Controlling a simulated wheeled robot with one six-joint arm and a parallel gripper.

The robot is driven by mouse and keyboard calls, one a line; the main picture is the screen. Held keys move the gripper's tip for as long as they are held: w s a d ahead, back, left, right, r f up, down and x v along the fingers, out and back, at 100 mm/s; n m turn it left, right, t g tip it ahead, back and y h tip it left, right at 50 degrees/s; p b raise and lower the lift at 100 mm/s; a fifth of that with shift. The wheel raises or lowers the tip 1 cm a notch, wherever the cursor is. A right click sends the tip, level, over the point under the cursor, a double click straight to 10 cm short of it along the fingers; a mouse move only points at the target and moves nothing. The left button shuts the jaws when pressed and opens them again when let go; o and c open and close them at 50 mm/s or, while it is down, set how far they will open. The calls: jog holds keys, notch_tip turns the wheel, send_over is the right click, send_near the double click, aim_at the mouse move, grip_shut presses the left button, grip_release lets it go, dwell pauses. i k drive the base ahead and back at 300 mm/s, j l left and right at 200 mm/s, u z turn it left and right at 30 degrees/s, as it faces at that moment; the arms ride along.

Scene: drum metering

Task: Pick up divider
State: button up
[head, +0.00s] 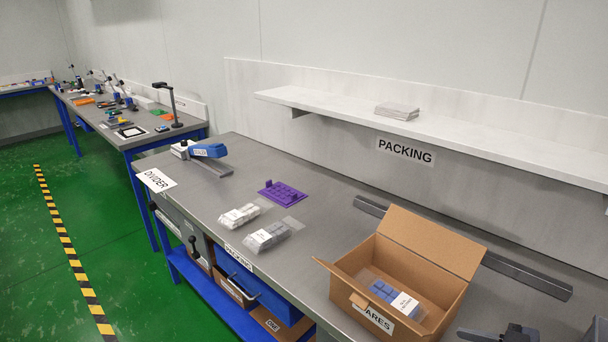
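A white sign reading DIVIDER (157,180) lies at the left end of the grey packing bench (330,215). No separate piece that I can clearly identify as a divider shows beside it. A flat pale stack (397,111) rests on the white wall shelf; I cannot tell what it is. An open cardboard box (440,262) stands at the right of the bench, with blue and white packs (395,296) inside. My gripper (505,334) seems to show only in part at the bottom right edge, right of the box. Its fingers are cut off, so its opening cannot be judged.
A purple tray (283,193) and two clear-wrapped packs, one nearer the box (267,236) and one behind (240,215), lie mid-bench. A blue-handled sealer (207,151) stands at the far left end. A dark bar (527,275) lies behind the box. Green floor is free at left.

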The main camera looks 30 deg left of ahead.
aim_at(155, 180)
jog(key=k+l+u, duration=0.1)
jog(key=u, duration=0.25)
jog(key=k+u, duration=0.1)
jog(key=u, duration=0.2)
jog(key=k+u, duration=0.1)
jog(key=u, duration=0.25)
jog(key=i+u, duration=0.25)
jog(key=u, duration=0.15)
jog(key=i+u, duration=0.2)
jog(key=u, duration=0.15)
jog(key=i+l+u, duration=0.2)
jog(key=u, duration=0.2)
